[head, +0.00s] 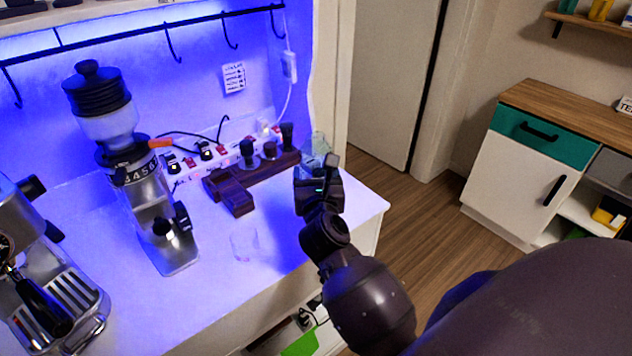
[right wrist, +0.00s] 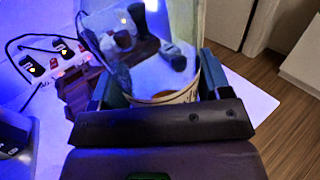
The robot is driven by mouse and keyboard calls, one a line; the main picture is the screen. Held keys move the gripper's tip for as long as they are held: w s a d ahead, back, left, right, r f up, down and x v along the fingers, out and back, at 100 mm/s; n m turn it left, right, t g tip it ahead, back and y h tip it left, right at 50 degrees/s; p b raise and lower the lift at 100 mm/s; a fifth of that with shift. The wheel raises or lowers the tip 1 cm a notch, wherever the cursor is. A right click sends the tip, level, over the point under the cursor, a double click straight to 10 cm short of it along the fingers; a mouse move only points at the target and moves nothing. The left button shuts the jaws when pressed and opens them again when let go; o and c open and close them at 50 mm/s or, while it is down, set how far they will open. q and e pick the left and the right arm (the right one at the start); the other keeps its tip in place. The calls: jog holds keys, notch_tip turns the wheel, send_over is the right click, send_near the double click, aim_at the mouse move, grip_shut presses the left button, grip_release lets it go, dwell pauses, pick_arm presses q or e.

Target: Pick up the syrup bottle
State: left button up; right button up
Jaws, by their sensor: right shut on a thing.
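The syrup bottle (head: 319,143) is clear and pale. In the head view only its upper part shows, behind my right gripper (head: 318,178), near the right end of the white counter. In the right wrist view the see-through bottle (right wrist: 150,62) fills the space between the two fingers of the right gripper (right wrist: 160,88), which are shut on its sides. A tan band shows low on it. Its base is hidden, so I cannot tell whether it touches the counter. My left gripper is not in view.
A dark wooden tamper stand (head: 236,190) is left of the gripper. A small clear glass (head: 244,244) stands near the counter's (head: 215,285) front. A coffee grinder (head: 150,205) and espresso machine (head: 40,280) are at left. Floor is open to the right.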

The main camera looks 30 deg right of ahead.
notch_tip(320, 180, up, 12)
jog(key=shift+f+p, duration=0.25)
jog(key=shift+p, duration=0.75)
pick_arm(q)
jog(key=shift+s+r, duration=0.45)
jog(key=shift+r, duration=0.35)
pick_arm(e)
jog(key=shift+r, duration=1.9)
